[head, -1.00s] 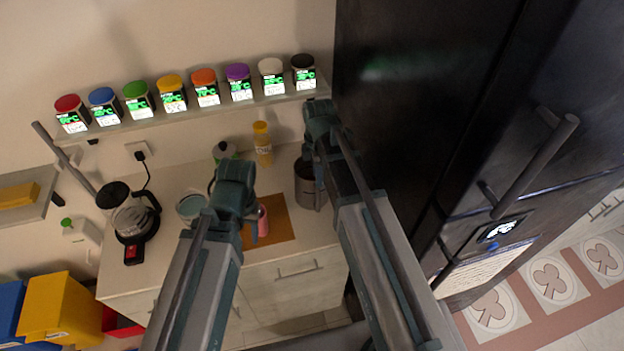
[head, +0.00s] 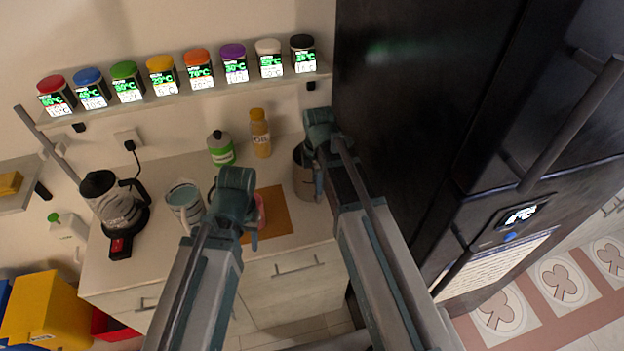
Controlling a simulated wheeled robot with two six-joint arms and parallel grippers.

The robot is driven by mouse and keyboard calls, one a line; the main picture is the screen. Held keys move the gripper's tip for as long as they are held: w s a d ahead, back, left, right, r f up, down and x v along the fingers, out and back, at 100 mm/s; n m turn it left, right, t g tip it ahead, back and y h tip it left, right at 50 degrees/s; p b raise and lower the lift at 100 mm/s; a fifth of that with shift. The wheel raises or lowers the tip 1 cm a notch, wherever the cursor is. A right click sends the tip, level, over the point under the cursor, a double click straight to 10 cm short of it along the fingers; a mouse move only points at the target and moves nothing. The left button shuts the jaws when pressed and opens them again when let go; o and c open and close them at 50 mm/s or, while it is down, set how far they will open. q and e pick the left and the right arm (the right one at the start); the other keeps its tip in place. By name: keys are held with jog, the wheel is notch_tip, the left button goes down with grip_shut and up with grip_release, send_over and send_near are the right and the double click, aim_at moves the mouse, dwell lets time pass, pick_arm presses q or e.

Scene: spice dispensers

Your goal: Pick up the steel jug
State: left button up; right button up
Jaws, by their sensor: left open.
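A steel jug (head: 180,201) with a pale inside stands on the counter, just left of my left gripper. My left gripper (head: 238,212) is open, points down over the counter and holds nothing that I can see; it partly hides a pink object (head: 261,212). My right gripper (head: 318,165) is at the right end of the counter, in front of a grey metal container (head: 302,178) that it partly covers. Whether the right gripper's fingers are apart or shut is not clear.
A kettle (head: 112,205) on a black base stands left of the jug. A green-labelled bottle (head: 221,149) and an oil bottle (head: 260,133) stand behind. An orange mat (head: 272,222) lies on the counter (head: 165,275). A dark fridge (head: 420,120) borders the right side.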

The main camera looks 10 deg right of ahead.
aim_at(304, 188)
jog(key=f+b, duration=0.5)
jog(key=shift+s+d+f, duration=0.15)
jog(key=shift+s+d, duration=0.05)
grip_shut()
dwell(1.4)
